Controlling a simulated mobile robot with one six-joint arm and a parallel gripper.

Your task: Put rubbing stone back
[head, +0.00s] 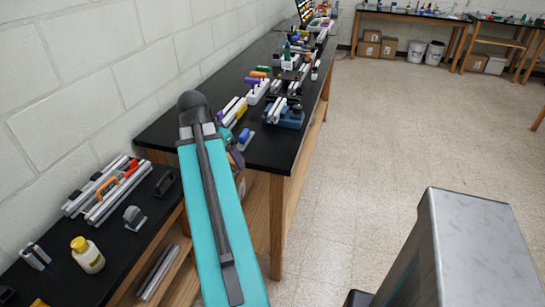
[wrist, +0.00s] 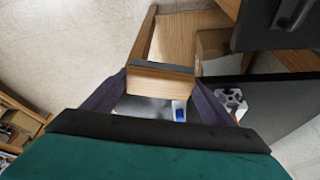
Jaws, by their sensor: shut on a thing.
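My gripper (wrist: 161,80) is shut on a wood-coloured block with a dark grey layer along one side, which I take to be the rubbing stone (wrist: 160,84). The block spans the gap between the two dark fingertips in the wrist view. In the head view my teal arm reaches forward beside the near corner of the dark bench (head: 262,152). Most of my gripper and the held block are hidden behind the arm there. I cannot make out a marked place for the stone.
A lower dark bench (head: 128,243) at left holds aluminium profiles (head: 104,190), a yellow-capped bottle (head: 87,254) and a grey bracket (head: 134,216). A blue fixture (head: 284,115) and other parts crowd the farther bench. The floor (head: 345,190) at right is clear.

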